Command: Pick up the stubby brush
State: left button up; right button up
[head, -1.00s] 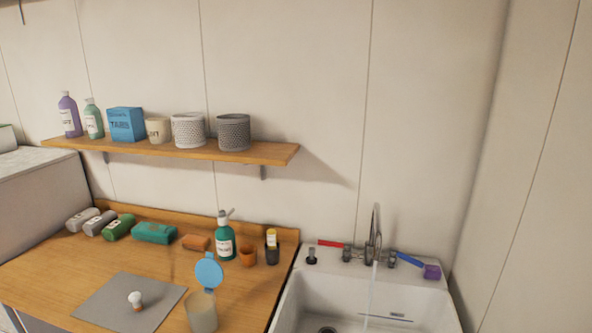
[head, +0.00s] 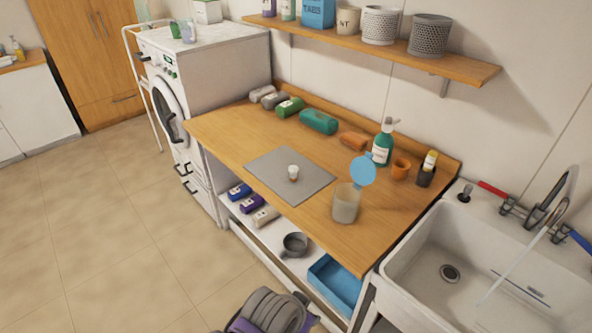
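A small object with a rounded white top and a brownish lower part (head: 293,172) stands on a grey mat (head: 262,166) on the wooden counter (head: 235,129). It looks like the stubby brush, but it is too small to be sure. Neither of my grippers shows in the head view.
Behind the mat are rolled towels (head: 318,122), an orange block (head: 353,141), a green pump bottle (head: 383,146) and an orange cup (head: 400,168). A sink (head: 420,262) is at right, a washing machine (head: 205,75) at left. Open floor (head: 110,220) lies left.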

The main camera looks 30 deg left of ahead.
aim_at(294, 169)
jog(key=i+j, duration=0.1)
jog(key=j, duration=0.3)
jog(key=i+j, duration=0.1)
jog(key=j, duration=0.35)
jog(key=i+j, duration=0.1)
jog(key=j, duration=0.3)
jog(key=i+j, duration=0.1)
jog(key=j, duration=0.35)
jog(key=i+j, duration=0.1)
jog(key=j, duration=0.3)
jog(key=i+j, duration=0.1)
jog(key=j, duration=0.3)
jog(key=i+j+u, duration=0.1)
jog(key=j, duration=0.35)
